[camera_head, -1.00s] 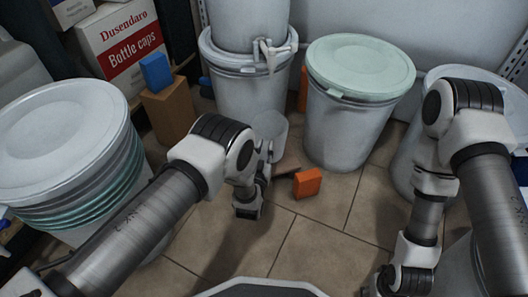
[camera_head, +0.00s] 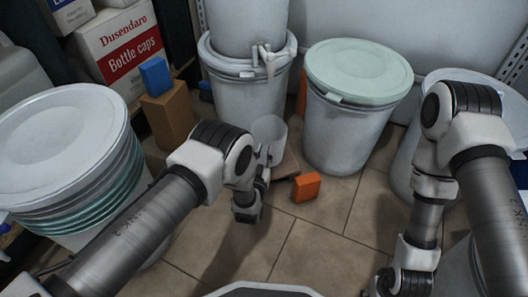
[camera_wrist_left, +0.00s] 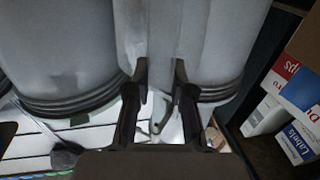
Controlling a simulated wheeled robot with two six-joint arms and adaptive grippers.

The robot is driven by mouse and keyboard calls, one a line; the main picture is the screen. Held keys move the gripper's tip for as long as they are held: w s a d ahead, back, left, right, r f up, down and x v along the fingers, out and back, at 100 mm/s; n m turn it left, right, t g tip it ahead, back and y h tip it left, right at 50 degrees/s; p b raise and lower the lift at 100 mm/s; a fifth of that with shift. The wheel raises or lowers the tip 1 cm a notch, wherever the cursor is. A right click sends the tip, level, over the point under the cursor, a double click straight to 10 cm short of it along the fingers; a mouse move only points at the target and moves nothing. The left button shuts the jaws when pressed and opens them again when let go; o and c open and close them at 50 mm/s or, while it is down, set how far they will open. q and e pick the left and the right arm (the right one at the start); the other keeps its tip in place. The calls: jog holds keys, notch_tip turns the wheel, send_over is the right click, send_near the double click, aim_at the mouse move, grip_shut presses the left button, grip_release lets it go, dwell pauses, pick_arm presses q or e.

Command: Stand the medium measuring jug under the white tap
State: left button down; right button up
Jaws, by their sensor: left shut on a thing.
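The measuring jug (camera_head: 270,133) is a pale translucent cup, held low in front of the drum with the white tap (camera_head: 268,60). My left gripper (camera_head: 264,168) is shut on it. In the left wrist view the two dark fingers (camera_wrist_left: 160,85) stand either side of a pale surface that seems to be the jug (camera_wrist_left: 148,40). The jug is below the tap in the head view; how exactly it lines up, and whether its base touches anything, I cannot tell. My right gripper (camera_head: 402,282) is at the lower right, its fingertips not clear.
A lidded drum (camera_head: 345,125) stands right of the tap drum (camera_head: 245,105). An orange block (camera_head: 306,187) lies on the tiles. At left are stacked lids (camera_head: 65,150), a brown block with a blue block (camera_head: 155,75) on top, and a bottle-caps box (camera_head: 120,50). The front floor is clear.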

pick_arm(q)
jog(key=shift+f+b, duration=0.4)
jog(key=shift+f, duration=0.1)
jog(key=shift+r, duration=0.1)
dwell(0.3)
jog(key=c, duration=1.2)
grip_release()
jog(key=shift+c, duration=0.2)
jog(key=o, duration=0.5)
jog(key=shift+o, duration=0.2)
